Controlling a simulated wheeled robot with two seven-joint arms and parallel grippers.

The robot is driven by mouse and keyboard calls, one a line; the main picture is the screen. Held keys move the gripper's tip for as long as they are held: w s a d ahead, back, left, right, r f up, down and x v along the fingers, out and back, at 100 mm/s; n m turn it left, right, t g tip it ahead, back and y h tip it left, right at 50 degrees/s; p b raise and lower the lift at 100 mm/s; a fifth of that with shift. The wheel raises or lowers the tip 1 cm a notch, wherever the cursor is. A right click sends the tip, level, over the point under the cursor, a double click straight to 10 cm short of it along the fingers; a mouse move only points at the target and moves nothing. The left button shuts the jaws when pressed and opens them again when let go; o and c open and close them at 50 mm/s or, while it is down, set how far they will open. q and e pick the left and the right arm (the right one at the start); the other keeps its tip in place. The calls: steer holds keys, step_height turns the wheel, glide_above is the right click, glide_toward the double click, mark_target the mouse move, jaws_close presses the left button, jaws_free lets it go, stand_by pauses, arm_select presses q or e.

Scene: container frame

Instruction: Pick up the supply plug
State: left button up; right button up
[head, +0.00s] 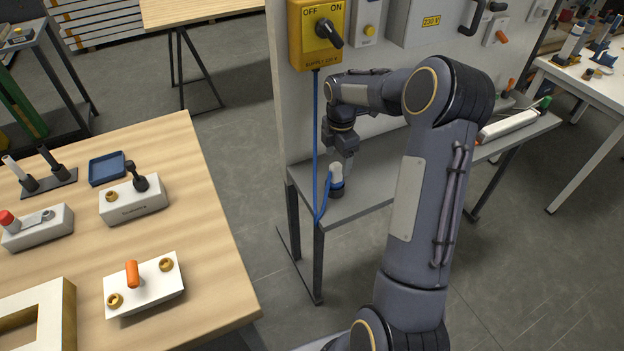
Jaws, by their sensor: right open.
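The supply plug (336,180) stands on the grey shelf below the wall panel, near the shelf's left front corner. It has a pale top and a dark base with blue at its side. A blue cable (316,130) runs down from the yellow switch box to the shelf by the plug. My right gripper (345,158) points down just above the plug's top, with its fingers open. I cannot tell whether the fingertips touch the plug. My left gripper is not in view.
The yellow OFF/ON switch box (295,45) hangs on the panel above. A wooden table (215,240) with several fixtures stands at left. A white tool (508,125) lies farther right on the shelf.

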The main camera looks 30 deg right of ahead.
mark_target(336, 175)
step_height(336, 175, down, 8)
steer(key=shift+w+r+p, duration=0.1)
steer(key=shift+w+p, duration=0.05)
steer(key=shift+p, duration=0.75)
steer(key=c, duration=1.5)
steer(key=shift+r, duration=0.1)
steer(key=shift+r, duration=0.55)
steer(key=s+a+r, duration=0.2)
steer(key=s+r, duration=0.2)
steer(key=r, duration=0.1)
steer(key=s+a+r, duration=0.2)
steer(key=s+r, duration=0.2)
steer(key=r, duration=0.2)
steer(key=s+a+r, duration=0.3)
steer(key=s+r, duration=0.1)
steer(key=r, duration=0.1)
steer(key=shift+r, duration=0.15)
